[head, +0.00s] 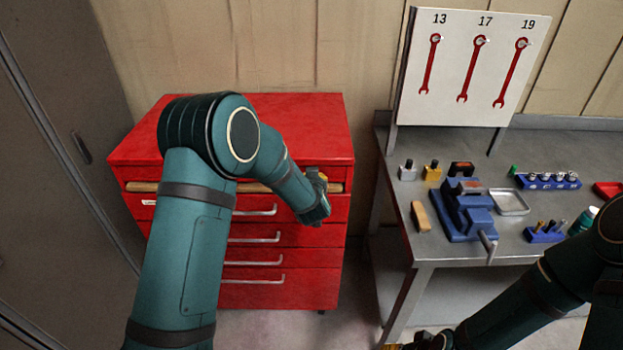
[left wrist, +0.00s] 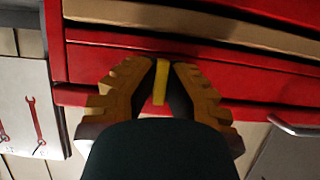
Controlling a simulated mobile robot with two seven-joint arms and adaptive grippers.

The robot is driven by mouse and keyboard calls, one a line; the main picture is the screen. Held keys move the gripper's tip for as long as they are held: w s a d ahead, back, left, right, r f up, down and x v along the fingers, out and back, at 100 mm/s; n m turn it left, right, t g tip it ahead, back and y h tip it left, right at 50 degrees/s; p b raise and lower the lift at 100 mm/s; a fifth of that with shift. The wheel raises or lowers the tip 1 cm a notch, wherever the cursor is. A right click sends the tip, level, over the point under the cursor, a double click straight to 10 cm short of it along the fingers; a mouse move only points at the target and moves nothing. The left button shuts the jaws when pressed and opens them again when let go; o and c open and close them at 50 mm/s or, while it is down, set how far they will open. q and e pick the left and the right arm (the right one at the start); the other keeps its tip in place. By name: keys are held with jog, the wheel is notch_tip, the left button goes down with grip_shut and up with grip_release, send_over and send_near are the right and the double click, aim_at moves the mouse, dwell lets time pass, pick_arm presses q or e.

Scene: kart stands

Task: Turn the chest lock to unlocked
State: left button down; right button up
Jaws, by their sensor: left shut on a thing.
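The red tool chest (head: 300,120) stands against the wall at the left, with several drawers and a wooden strip along its top front edge. My left gripper (head: 321,180) is at the chest's upper right front. In the left wrist view, its orange-padded fingers (left wrist: 161,95) are shut on a narrow yellow piece (left wrist: 161,80), apparently the lock's turning part, against the red front (left wrist: 100,60). The rest of the lock is hidden by the fingers, so I cannot read its setting. My right gripper (head: 402,345) is at the bottom edge of the head view, mostly cut off.
A grey workbench (head: 400,242) stands at the right with a blue vise (head: 465,210), a socket holder (head: 548,181) and small items. A white board (head: 455,85) with red wrenches rises behind it. A grey cabinet (head: 50,180) is at the far left.

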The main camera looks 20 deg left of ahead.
pick_arm(q)
jog(key=shift+f, duration=0.1)
jog(key=c, duration=1.1)
grip_release()
jog(key=shift+o, duration=0.2)
jog(key=v, duration=1.2)
jog(key=s+d+f+m+g+h, duration=0.1)
jog(key=s+f+g+h, duration=0.1)
jog(key=s+f, duration=0.35)
jog(key=s+d+f+g+h, duration=0.2)
jog(key=s+f+g, duration=0.1)
jog(key=f, duration=0.6)
jog(key=s+d+f+g+h, duration=0.1)
jog(key=s+d+f+g, duration=0.1)
jog(key=s, duration=0.5)
jog(key=s+d+f+g+h, duration=0.1)
jog(key=s+f+g+h, duration=0.1)
jog(key=s+f+g, duration=0.2)
jog(key=s+f, duration=0.2)
jog(key=s, duration=0.2)
jog(key=shift+d+f+h, duration=0.3)
jog(key=shift+d, duration=0.1)
